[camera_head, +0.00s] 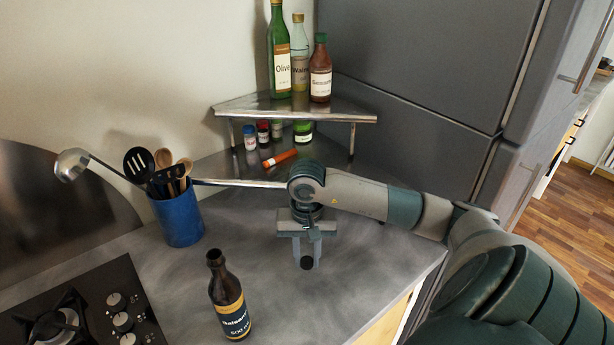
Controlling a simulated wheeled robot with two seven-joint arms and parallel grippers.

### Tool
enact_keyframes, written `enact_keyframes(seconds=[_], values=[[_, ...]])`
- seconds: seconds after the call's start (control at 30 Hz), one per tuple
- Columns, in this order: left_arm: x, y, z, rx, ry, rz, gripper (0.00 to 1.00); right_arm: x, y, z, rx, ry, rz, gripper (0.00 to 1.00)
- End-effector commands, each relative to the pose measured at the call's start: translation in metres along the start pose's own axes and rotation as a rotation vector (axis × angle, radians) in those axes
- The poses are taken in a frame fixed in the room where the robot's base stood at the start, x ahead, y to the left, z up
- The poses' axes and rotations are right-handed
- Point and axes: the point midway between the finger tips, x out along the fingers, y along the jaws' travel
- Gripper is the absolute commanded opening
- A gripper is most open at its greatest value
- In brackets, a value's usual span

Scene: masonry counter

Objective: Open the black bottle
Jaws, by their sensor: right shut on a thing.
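The black bottle (231,308) stands upright on the counter at the lower middle, with a dark label reading "Balsam..." and a yellow band. Its neck top is bare, with no cap on it. My right gripper (306,258) reaches in from the right and points down, to the right of the bottle and apart from it. It is shut on a small dark round piece (307,264) that looks like the bottle's cap. The fingers hide part of this piece. My left gripper is not in view.
A blue utensil pot (178,217) with a ladle and spoons stands left. The stove (85,310) is at lower left. A corner shelf (335,115) holds several bottles, with small jars below. The counter (300,310) right of the black bottle is clear.

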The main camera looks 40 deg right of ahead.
Motion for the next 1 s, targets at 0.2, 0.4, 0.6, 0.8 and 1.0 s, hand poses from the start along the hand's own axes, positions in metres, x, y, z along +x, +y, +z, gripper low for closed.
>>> enact_keyframes(seconds=[0.2, 0.4, 0.6, 0.8, 1.0], values=[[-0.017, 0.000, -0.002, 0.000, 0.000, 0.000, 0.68, 0.022, 0.000, 0.002, 0.000, -0.004, 0.001, 0.00], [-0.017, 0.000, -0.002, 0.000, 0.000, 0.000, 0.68, 0.029, 0.001, 0.001, -0.001, 0.000, 0.001, 0.00], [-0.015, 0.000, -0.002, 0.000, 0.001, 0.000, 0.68, 0.030, 0.000, 0.001, -0.001, 0.000, 0.001, 0.00], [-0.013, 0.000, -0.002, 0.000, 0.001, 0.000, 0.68, 0.030, 0.000, 0.001, -0.001, 0.000, 0.000, 0.44], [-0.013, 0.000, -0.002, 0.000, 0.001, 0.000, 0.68, 0.030, 0.000, 0.001, -0.001, 0.000, 0.000, 0.44]])
